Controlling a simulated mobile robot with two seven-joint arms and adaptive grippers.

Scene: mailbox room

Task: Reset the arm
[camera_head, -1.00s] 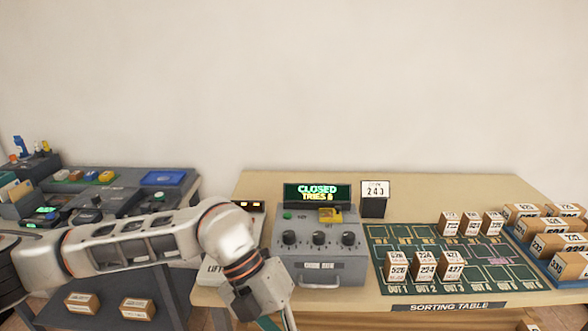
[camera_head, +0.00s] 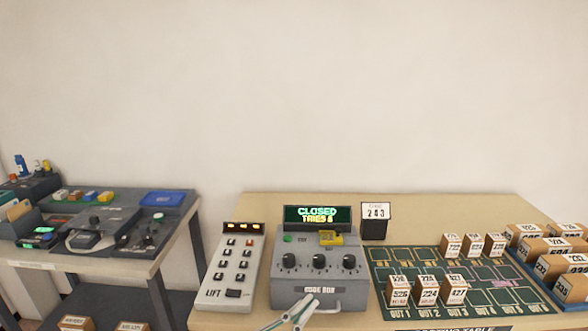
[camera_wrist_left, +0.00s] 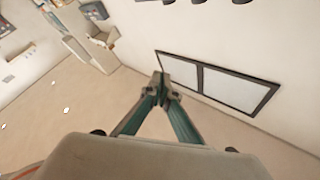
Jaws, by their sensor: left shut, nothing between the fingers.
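My left gripper (camera_head: 299,311) shows at the bottom edge of the head view, just in front of the grey code box (camera_head: 318,270). Only its fingers show there, and the rest of the arm is out of view. In the left wrist view the two green-sided fingers of the left gripper (camera_wrist_left: 160,82) meet at their tips with nothing between them. Behind them are the floor and a pale wall. My right gripper is not in view.
A green sorting board (camera_head: 410,258) and a tray of boxes (camera_head: 532,272) lie right. A grey bench (camera_head: 160,262) stands left.

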